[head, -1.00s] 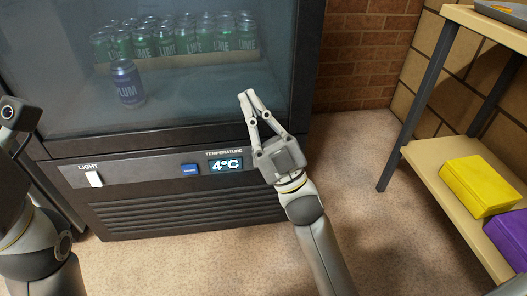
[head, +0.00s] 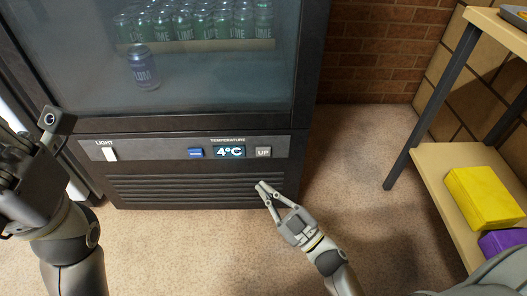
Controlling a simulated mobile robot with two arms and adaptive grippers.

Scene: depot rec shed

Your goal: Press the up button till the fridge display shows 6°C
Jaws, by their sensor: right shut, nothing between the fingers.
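The fridge (head: 305,95) has a control strip under its glass door. The display (head: 229,152) on the strip reads 4°C. The grey up button (head: 263,152), marked UP, is just right of the display and in plain sight. A blue button (head: 195,153) is left of the display; its marking is too small to read. My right gripper (head: 262,187) is shut and empty. In the picture its fingertips are a little below the up button, over the vent grille, and they do not touch the button. My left gripper (head: 42,145) is at the left edge, partly cut off.
A white light switch (head: 110,154) is at the strip's left end. Green cans (head: 186,24) and one purple can (head: 143,68) stand behind the glass. A wooden shelf (head: 440,165) with yellow (head: 484,196) and purple (head: 503,242) boxes is at right. Bare floor lies between.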

